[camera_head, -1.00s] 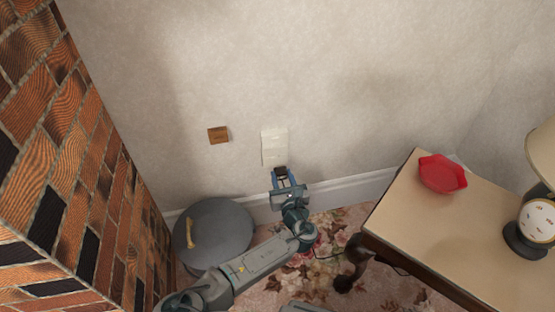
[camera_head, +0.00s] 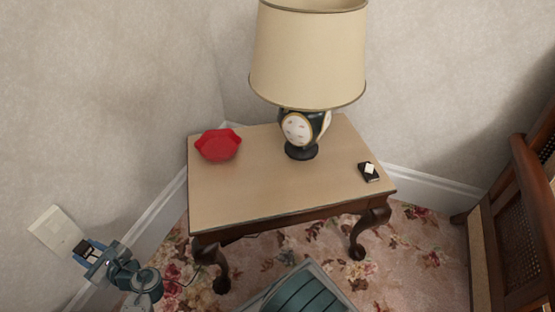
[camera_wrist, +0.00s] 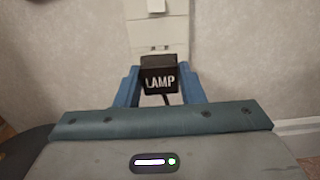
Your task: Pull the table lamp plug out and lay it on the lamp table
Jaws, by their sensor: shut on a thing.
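The lamp plug (camera_wrist: 160,74) is a black block with LAMP in white letters. My gripper (camera_wrist: 159,85) is shut on it, with a blue finger at each side. In the head view my gripper (camera_head: 88,249) is at the lower left, close to the white outlet plate (camera_head: 55,229). The plate (camera_wrist: 157,42) rises behind the plug in the wrist view; the plug's prongs are hidden, and I cannot tell whether they sit in a socket. A dark cord hangs below the plug. The lamp table (camera_head: 255,190) stands right of my gripper, bearing the table lamp (camera_head: 308,60).
The front middle of the tabletop is bare. A wooden chair (camera_head: 510,220) stands at the right.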

